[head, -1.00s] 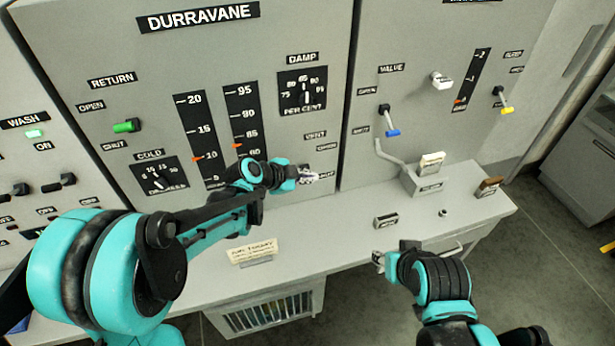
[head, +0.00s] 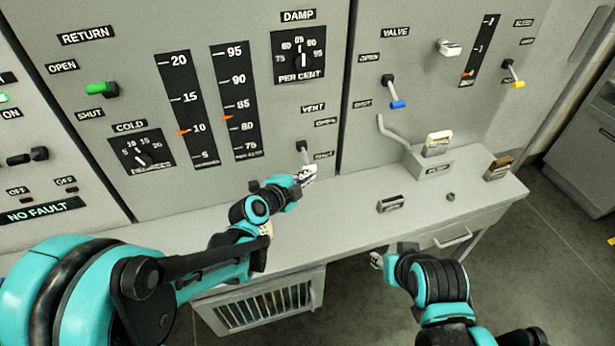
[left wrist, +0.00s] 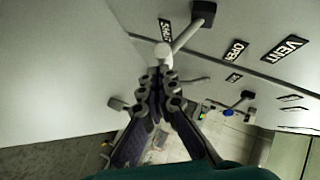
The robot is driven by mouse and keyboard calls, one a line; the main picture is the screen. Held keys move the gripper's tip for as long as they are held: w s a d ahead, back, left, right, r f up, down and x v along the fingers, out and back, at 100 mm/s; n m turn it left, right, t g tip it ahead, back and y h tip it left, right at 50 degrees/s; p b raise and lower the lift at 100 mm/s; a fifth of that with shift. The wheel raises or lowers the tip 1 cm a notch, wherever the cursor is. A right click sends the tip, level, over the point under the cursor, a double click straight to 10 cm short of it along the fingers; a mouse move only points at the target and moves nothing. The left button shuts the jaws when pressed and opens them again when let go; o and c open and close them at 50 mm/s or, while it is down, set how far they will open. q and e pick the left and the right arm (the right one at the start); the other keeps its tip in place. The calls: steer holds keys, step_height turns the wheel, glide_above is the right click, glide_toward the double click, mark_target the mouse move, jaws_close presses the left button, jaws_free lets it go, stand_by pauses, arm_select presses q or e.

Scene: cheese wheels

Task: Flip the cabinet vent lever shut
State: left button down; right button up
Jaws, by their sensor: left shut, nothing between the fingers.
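The vent lever (head: 303,148) is on the tall grey panel, under the VENT label. In the left wrist view its black base, grey stem and pale round knob (left wrist: 163,54) show. The stem runs down from the base, with the knob beside the SHUT label (left wrist: 166,30). My left gripper (head: 309,172) is shut and empty, just below the lever base at the knob end. In the left wrist view my fingertips (left wrist: 161,75) are right at the knob; whether they touch is unclear. My right gripper (head: 377,259) is at the bench's front edge, its opening too small to tell.
The grey bench (head: 330,207) runs below the panel and is mostly clear near my left gripper. A valve lever with a blue tip (head: 397,103) and a bent pipe (head: 392,133) are to the right. A slatted crate (head: 262,308) is under the bench.

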arm_select(q)
steer(key=shift+r, duration=0.2)
arm_select(e)
steer(key=shift+r, duration=0.15)
arm_select(q)
steer(key=shift+r+p, duration=0.6)
steer(key=shift+r, duration=0.05)
arm_select(e)
steer(key=shift+r, duration=0.5)
